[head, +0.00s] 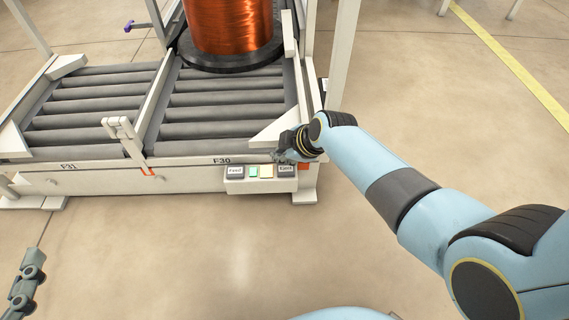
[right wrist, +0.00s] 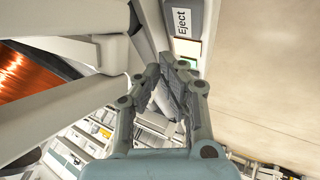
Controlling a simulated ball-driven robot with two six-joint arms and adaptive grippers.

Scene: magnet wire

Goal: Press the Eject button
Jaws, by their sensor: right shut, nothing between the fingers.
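The Eject button (head: 287,169) is a dark grey key with a white label at the right end of a white control box on the front of the conveyor frame. It also shows at the top of the right wrist view (right wrist: 182,20). My right gripper (head: 281,156) is shut and empty, just above and behind the Eject button in the head view. In the right wrist view its fingertips (right wrist: 172,62) are below the Eject label; I cannot tell whether they touch anything. Part of my left gripper (head: 27,280) shows at the lower left, its fingertips unclear.
The box also bears a Feed button (head: 235,171), a green key (head: 254,172) and a pale yellow key (head: 267,171). A copper wire spool (head: 230,25) stands on the rollers (head: 225,115). A white post (head: 343,50) rises beside my right arm. The floor in front is clear.

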